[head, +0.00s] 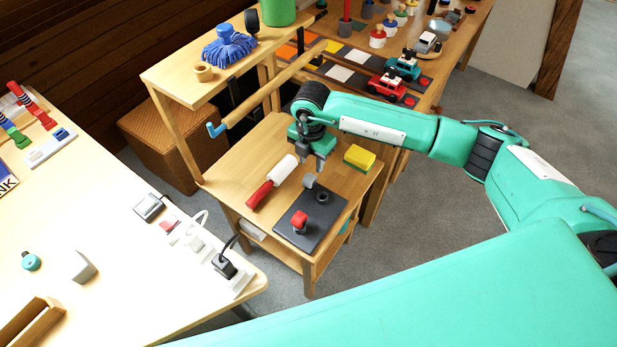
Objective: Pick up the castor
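A dark grey board (314,232) lies on the small wooden table. On it stand a small piece with a red top (299,218) near the front left and a low black round piece (322,197) at the right. A small grey rounded piece (309,181) is at the board's far corner; it looks like a castor wheel, but the view is too small to be sure. My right gripper (313,168) points down just above this grey piece, its fingers apart. I cannot tell whether they touch it. My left gripper is not in view.
A red-and-white roller (272,182) lies left of the board, and a yellow sponge (359,157) lies to the right. A raised shelf (180,75) with a blue mop head (229,46) stands behind. A white table (130,240) with a power strip (235,275) is at left.

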